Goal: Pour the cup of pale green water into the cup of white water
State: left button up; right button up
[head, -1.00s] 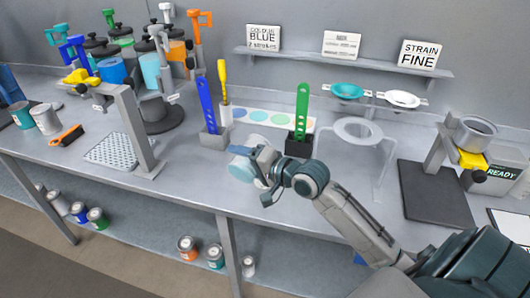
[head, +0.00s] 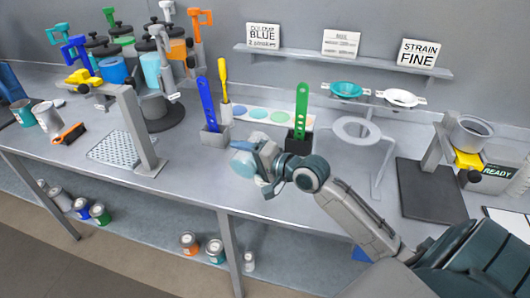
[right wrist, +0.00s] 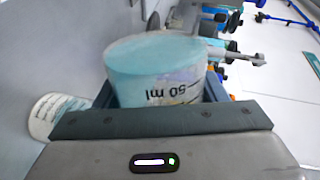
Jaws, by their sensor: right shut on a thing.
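My right gripper (head: 262,160) is shut on a clear cup of pale blue-green liquid (head: 242,166), at the front middle of the bench. In the right wrist view this cup (right wrist: 160,72) sits between the jaws, with an upside-down "50 ml" mark facing the camera. A second, whitish cup (right wrist: 52,118) with a pale teal tint shows at the left of that view, apart from the held cup. In the head view a pale shape (head: 240,146) shows just behind the held cup; I cannot tell what it is. My left gripper is not in view.
A blue stick (head: 208,102) and a green stick (head: 301,112) stand in holders behind the gripper. A ring stand (head: 356,132) and a dark mat (head: 432,190) are to the right. A perforated plate (head: 112,147) under a post frame is to the left.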

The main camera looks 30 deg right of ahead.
jog(key=shift+w+d+r+m+y+p, duration=0.15)
jog(key=shift+r+m+p, duration=0.3)
jog(key=shift+p, duration=0.65)
jog(key=shift+s+d+r+m+y+p, duration=0.15)
jog(key=shift+r+m+p, duration=0.25)
jog(key=shift+p, duration=0.65)
